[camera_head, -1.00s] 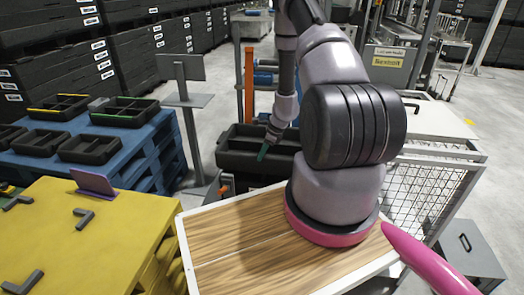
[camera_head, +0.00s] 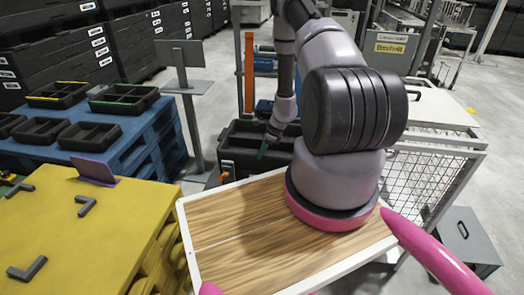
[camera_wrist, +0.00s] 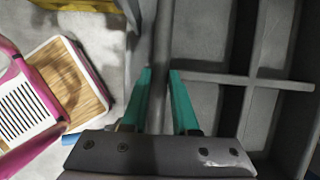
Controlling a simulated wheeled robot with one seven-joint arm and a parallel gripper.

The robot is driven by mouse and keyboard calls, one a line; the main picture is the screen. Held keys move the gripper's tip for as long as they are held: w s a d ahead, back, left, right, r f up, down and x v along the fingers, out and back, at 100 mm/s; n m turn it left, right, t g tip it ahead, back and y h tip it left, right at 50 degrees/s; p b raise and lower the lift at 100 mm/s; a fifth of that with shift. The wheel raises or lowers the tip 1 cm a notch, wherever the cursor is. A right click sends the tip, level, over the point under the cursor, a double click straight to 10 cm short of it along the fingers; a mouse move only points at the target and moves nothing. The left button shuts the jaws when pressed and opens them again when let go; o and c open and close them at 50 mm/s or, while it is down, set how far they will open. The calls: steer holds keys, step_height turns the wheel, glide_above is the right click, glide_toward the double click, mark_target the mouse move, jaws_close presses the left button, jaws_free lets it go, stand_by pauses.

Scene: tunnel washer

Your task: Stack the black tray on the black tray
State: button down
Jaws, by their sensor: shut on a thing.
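My gripper (camera_head: 263,150) is shut on the wall of a black tray (camera_head: 236,140), which it holds in front of me beyond the wood-topped platform. In the wrist view the teal fingers (camera_wrist: 160,75) pinch the tray's wall, and the divided compartments of the tray (camera_wrist: 222,78) spread to the right. Several other black trays stand on the blue pallets at the left: one with yellow edging (camera_head: 57,95), one with green edging (camera_head: 124,98), and plain ones (camera_head: 88,139) nearer. I cannot tell which is the other tray of the task.
The blue pallet stack (camera_head: 150,130) stands at the left. A yellow table (camera_head: 110,235) with black corner brackets and a purple plate (camera_head: 95,172) is nearer. A grey stand (camera_head: 187,90) rises between pallets and held tray. A mesh cage (camera_head: 430,185) is at the right.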

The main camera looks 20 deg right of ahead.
steer(key=c, duration=0.6)
jaws_free()
steer(key=v, duration=1)
steer(key=shift+r, duration=0.4)
